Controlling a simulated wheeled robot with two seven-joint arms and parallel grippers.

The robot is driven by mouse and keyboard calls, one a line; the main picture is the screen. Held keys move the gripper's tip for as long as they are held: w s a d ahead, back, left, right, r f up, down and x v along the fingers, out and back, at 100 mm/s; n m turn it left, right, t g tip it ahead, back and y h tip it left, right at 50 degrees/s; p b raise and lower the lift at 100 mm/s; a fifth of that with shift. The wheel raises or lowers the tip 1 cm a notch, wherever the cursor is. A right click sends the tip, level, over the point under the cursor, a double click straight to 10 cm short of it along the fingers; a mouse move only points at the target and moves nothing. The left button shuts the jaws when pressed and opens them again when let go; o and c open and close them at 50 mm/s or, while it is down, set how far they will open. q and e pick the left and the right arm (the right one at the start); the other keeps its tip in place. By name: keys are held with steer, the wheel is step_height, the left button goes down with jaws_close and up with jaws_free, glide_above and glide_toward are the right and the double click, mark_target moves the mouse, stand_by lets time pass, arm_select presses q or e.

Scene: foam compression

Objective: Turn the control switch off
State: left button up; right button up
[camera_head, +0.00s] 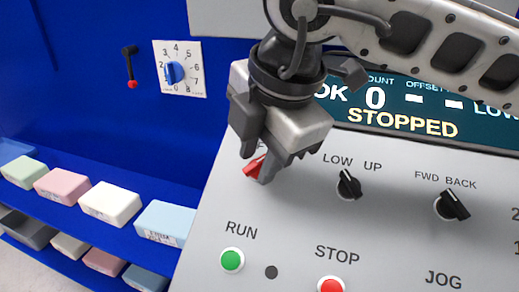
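A red switch handle (254,167) sits on the grey control panel, partly hidden by my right gripper (259,163). Its label is covered, so I cannot read its setting. My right gripper reaches down from the upper right, its fingertips apart at the red handle. A strip of panel shows between the fingers. I cannot tell whether the fingers touch the handle. The display (400,112) reads STOPPED, with a count of 0. My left gripper is not in view.
Black LOW/UP (348,186) and FWD/BACK (452,206) knobs sit to the right. A green RUN button (232,260) and red STOP button (331,285) are below. A blue dial (174,73) and red-tipped lever (131,70) are on the blue wall. Foam blocks (110,203) line blue shelves.

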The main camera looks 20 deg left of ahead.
steer(key=c, duration=0.7)
steer(key=shift+o, duration=0.2)
